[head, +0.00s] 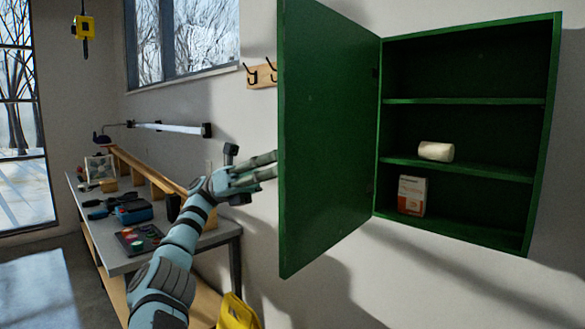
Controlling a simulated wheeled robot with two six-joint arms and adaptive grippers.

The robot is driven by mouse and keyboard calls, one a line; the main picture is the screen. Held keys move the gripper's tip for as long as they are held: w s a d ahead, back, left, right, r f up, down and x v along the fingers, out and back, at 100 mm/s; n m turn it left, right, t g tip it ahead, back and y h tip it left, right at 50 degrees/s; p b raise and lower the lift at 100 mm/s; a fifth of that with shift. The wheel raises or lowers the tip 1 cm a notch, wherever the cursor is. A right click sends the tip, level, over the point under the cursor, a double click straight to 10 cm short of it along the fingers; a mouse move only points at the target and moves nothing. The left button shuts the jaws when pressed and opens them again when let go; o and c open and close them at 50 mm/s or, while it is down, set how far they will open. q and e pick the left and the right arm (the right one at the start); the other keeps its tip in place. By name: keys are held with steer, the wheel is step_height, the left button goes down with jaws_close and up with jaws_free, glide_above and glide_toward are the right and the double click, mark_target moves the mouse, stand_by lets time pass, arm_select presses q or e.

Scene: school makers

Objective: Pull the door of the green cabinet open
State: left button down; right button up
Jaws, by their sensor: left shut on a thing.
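The green cabinet (460,215) hangs on the wall at the right. Its door (325,140) stands wide open, swung out to the left on its hinge side, with its inner face toward me. My left gripper (265,168) is at the door's free left edge, about mid-height, shut on the door from its outer side. The fingertips and the exact spot they hold are partly hidden by the door. My right gripper is not in view.
Cabinet shelves hold a white roll (436,151) and a white-and-orange box (412,195). A workbench (225,236) with tools stands at the left, a yellow object (238,313) below. Wall hooks (261,74) are near the door's edge. The wall below the cabinet is clear.

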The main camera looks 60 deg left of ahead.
arm_select(q)
steer(key=c, duration=1.7)
jaws_free()
steer(key=o, duration=0.5)
steer(key=shift+a, duration=0.2)
steer(key=shift+c, duration=0.2)
steer(key=shift+d, duration=0.1)
